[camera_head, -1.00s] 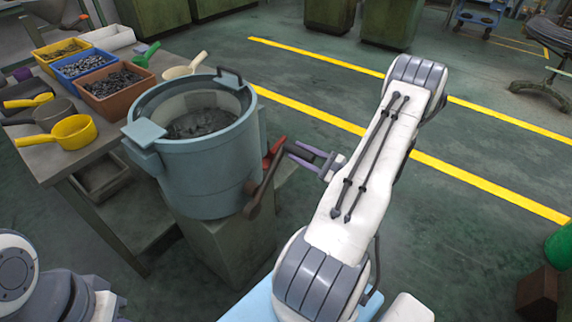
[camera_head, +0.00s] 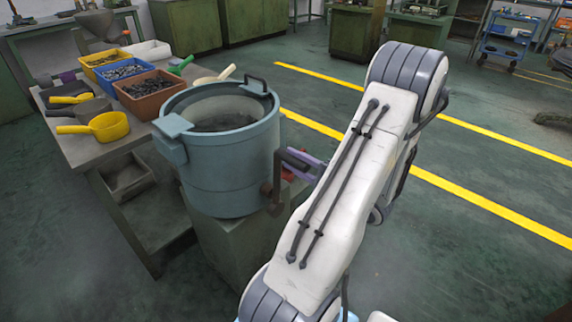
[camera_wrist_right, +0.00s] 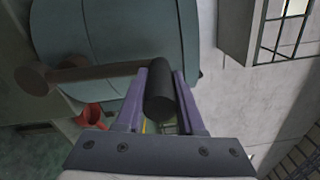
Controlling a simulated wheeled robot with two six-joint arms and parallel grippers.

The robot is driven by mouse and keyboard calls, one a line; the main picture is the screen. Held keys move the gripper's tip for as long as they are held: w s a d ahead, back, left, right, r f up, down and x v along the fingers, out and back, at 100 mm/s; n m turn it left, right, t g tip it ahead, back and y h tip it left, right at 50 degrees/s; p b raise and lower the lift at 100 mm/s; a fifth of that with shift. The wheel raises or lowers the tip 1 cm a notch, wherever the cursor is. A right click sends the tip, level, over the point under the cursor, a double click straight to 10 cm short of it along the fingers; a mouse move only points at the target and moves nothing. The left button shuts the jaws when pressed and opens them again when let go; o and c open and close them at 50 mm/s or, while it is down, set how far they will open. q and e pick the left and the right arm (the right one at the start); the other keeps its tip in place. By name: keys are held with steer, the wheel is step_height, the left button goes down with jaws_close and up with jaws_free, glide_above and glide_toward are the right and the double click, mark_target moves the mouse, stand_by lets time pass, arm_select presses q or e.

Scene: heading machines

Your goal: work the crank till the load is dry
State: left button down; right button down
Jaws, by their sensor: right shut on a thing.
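A blue-grey drum (camera_head: 228,172) stands on a green pedestal beside the bench, with dark grey load (camera_head: 222,123) inside. Whether the load is wet or dry I cannot tell. A brown crank (camera_head: 277,182) is on the drum's right side, its arm pointing up in the head view. My right gripper (camera_head: 305,164) is at the crank's handle. In the right wrist view, the purple fingers (camera_wrist_right: 160,98) are shut on the dark cylindrical handle (camera_wrist_right: 160,88), and the crank arm runs left to its round hub. My left gripper is out of view.
The bench (camera_head: 97,150) at left holds coloured bins (camera_head: 148,99) of metal parts and scoops, including a yellow scoop (camera_head: 108,127). Floor at right is open.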

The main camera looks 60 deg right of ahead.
mark_target(310, 171)
steer(key=shift+a, duration=0.3)
steer(key=c, duration=0.5)
jaws_free()
steer(key=s, duration=0.5)
steer(key=s+a, duration=0.1)
steer(key=s, duration=0.1)
steer(key=shift+s, duration=0.2)
